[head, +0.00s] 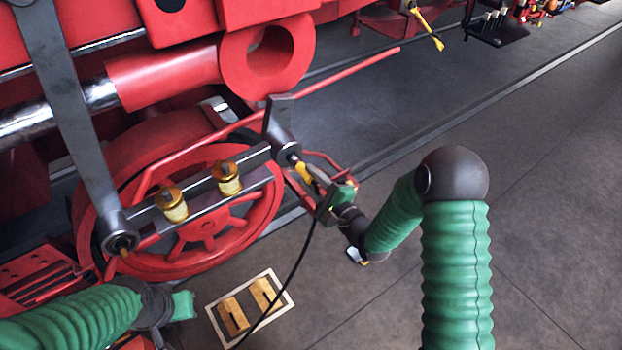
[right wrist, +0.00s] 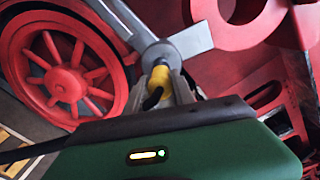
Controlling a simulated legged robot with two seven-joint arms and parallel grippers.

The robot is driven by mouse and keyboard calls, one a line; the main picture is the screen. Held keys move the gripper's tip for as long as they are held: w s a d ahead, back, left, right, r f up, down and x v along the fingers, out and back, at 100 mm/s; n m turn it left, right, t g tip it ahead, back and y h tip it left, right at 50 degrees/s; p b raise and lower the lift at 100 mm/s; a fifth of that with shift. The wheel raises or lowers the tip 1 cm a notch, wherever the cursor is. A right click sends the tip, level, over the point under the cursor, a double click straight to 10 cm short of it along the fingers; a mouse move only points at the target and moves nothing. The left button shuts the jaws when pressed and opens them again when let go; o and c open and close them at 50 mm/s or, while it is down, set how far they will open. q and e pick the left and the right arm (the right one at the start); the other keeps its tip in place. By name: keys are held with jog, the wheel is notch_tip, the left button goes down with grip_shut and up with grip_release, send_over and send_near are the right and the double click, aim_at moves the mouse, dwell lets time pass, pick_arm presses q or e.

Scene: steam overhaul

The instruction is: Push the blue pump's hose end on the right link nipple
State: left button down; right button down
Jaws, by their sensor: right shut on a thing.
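My right gripper (head: 307,177) is shut on the yellow hose end (head: 303,172), which also shows between the fingers in the right wrist view (right wrist: 161,80). A black hose (head: 291,275) hangs from this gripper towards the floor. The hose end points at the small nipple (head: 293,158) on the grey boss of the right link (head: 281,130). In the right wrist view they line up closely; I cannot tell whether they touch or overlap. My left gripper (head: 183,305) is low at the left, its fingers not clearly seen. The blue pump is not in view.
The red spoked wheel (head: 190,240) and the grey rod with two brass oil cups (head: 228,178) are left of my right gripper. A red bar (head: 350,72) slants above it. A framed panel with wooden blocks (head: 249,305) lies below. The floor at right is clear.

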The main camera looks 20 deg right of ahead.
jog(key=c, duration=1)
grip_release()
jog(key=shift+f, duration=0.1)
jog(key=shift+o, duration=0.2)
jog(key=shift+d, duration=0.15)
